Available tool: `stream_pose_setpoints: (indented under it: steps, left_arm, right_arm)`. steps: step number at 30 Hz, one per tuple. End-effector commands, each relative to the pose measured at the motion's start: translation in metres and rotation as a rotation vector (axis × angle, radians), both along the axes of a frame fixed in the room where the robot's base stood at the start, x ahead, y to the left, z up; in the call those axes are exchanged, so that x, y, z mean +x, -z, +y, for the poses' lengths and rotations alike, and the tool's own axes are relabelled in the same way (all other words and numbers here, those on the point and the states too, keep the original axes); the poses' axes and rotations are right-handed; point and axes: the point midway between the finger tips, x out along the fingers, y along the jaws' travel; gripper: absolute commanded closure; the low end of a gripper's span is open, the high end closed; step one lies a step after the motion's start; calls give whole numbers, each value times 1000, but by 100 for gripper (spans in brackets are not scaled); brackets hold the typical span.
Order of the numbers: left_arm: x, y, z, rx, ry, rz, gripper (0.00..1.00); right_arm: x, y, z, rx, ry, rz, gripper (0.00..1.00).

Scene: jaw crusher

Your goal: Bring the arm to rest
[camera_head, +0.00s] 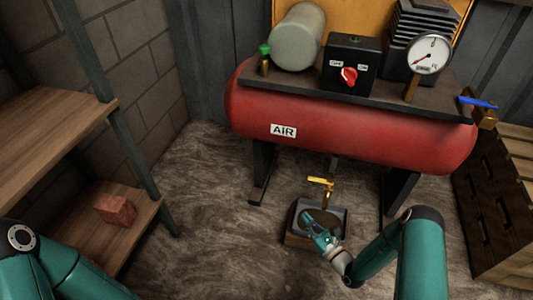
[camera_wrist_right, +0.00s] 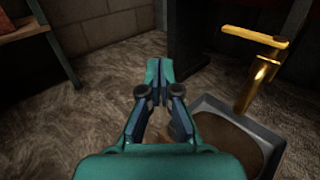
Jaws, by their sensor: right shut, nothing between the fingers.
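My right gripper (camera_head: 307,217) is in front of the red air tank (camera_head: 350,128), low down, over the left part of a small tray (camera_head: 338,213) on the floor. Its fingers are shut with nothing between them, as the right wrist view (camera_wrist_right: 153,75) also shows. A brass drain valve with a yellow lever (camera_head: 321,182) hangs under the tank above the tray. In the right wrist view the valve (camera_wrist_right: 262,75) is to the right of the fingers, apart from them. My left arm shows at the lower left, but its gripper is out of view.
A wooden shelf (camera_head: 60,150) with a reddish brick (camera_head: 115,209) stands at the left. On the tank are a switch box with a red knob (camera_head: 349,76), a gauge (camera_head: 428,54) and a blue-handled valve (camera_head: 478,102). A dark crate (camera_head: 495,210) stands at the right. Floor left of the tray is clear.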

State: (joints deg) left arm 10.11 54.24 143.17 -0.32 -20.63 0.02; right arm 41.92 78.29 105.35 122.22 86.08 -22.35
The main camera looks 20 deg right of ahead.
Motion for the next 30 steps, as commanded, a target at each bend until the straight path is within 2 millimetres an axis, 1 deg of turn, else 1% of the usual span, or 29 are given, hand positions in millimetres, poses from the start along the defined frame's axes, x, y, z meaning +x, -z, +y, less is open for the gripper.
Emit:
stream_pose_setpoints:
  steps: [2, 5, 8, 9, 10, 11, 12, 14, 15, 17, 18, 20, 21, 23, 24, 26, 27, 30]
  left_arm:
    - [0, 0, 0, 0, 0, 0, 60]
    - [0, 0, 0, 0, 0, 0, 60]
    - [0, 0, 0, 0, 0, 0, 60]
    - [0, 0, 0, 0, 0, 0, 60]
    - [0, 0, 0, 0, 0, 0, 60]
    - [0, 0, 0, 0, 0, 0, 60]
    - [0, 0, 0, 0, 0, 0, 60]
    - [0, 0, 0, 0, 0, 0, 60]
    - [0, 0, 0, 0, 0, 0, 60]
    - [0, 0, 0, 0, 0, 0, 60]
    - [0, 0, 0, 0, 0, 0, 60]
    - [0, 0, 0, 0, 0, 0, 60]
    - [0, 0, 0, 0, 0, 0, 60]
    - [0, 0, 0, 0, 0, 0, 60]
    - [0, 0, 0, 0, 0, 0, 60]
    - [0, 0, 0, 0, 0, 0, 60]
    - [0, 0, 0, 0, 0, 0, 60]
    - [0, 0, 0, 0, 0, 0, 60]
  right_arm:
    - [-1, 0, 4, 1, -16, 4, 100]
    - [-5, -1, 24, 2, -93, 25, 100]
    - [-18, -2, 63, -4, -254, 69, 100]
    - [-28, -3, 84, -14, -344, 91, 100]
    - [-38, -3, 100, -23, -420, 111, 100]
    - [-49, -3, 117, -39, -501, 133, 100]
    - [-69, -3, 138, -66, -618, 160, 100]
    - [-104, -3, 167, -127, -808, 203, 100]
    - [-131, -1, 182, -182, -939, 228, 100]
    - [-172, 2, 196, -288, -1131, 257, 100]
    - [-198, 6, 199, -371, -1251, 268, 100]
    - [-232, 12, 196, -513, -1415, 270, 100]
    - [-250, 16, 189, -619, -1512, 262, 100]
    - [-270, 23, 176, -790, -1637, 230, 100]
    - [-278, 27, 166, -909, -1704, 198, 100]
    - [-281, 31, 153, -1081, -1777, 134, 100]
    - [-279, 33, 145, -1189, -1808, 83, 100]
    - [-267, 32, 135, -1428, -1838, -57, 100]
